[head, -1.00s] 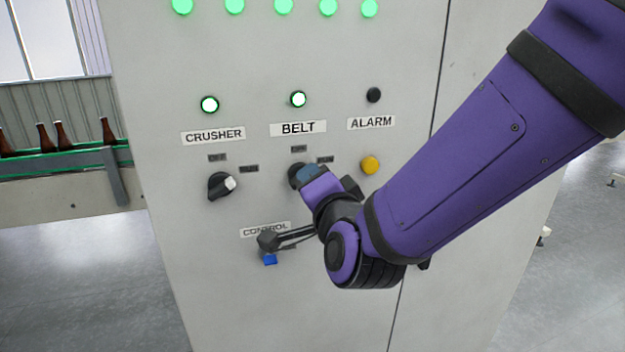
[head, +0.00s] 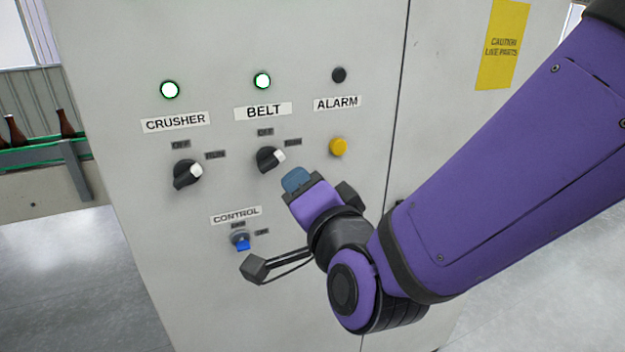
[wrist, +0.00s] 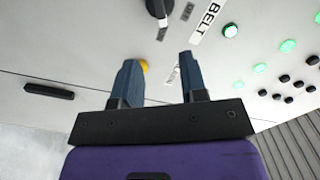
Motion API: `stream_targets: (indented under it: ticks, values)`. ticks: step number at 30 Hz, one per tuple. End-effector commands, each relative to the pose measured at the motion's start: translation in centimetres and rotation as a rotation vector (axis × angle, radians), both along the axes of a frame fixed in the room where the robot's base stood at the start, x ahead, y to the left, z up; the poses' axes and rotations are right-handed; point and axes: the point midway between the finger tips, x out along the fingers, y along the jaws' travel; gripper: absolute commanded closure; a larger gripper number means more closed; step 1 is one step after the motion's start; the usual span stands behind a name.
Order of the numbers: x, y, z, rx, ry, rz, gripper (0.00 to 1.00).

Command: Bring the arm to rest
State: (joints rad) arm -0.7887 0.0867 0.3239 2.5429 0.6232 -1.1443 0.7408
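My gripper (head: 297,180) hangs in front of the grey control cabinet, below and right of the BELT knob (head: 269,160). In the wrist view my gripper (wrist: 159,75) has its two blue fingers apart with nothing between them. The BELT knob also shows at the top of the wrist view (wrist: 158,10); its white mark points right, towards the side label. My purple arm (head: 510,170) reaches in from the right, bent at the wrist.
The CRUSHER knob (head: 187,174), yellow ALARM button (head: 338,147) and blue CONTROL key switch (head: 241,241) surround the gripper on the panel. The CRUSHER lamp (head: 170,90) and BELT lamp (head: 262,81) are lit green. Brown bottles (head: 67,123) stand on a conveyor at left.

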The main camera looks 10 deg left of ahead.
Motion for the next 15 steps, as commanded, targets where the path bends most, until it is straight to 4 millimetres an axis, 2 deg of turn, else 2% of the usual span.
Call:
stream_targets:
  ticks: [5,10,15]
  values:
    - [1.9,-2.3,1.1,-0.089,0.024,-0.002,0.61]
    - [4.1,-6.7,2.4,-0.270,0.078,0.010,0.61]
    - [4.9,-12.2,3.3,-0.463,0.141,0.023,0.61]
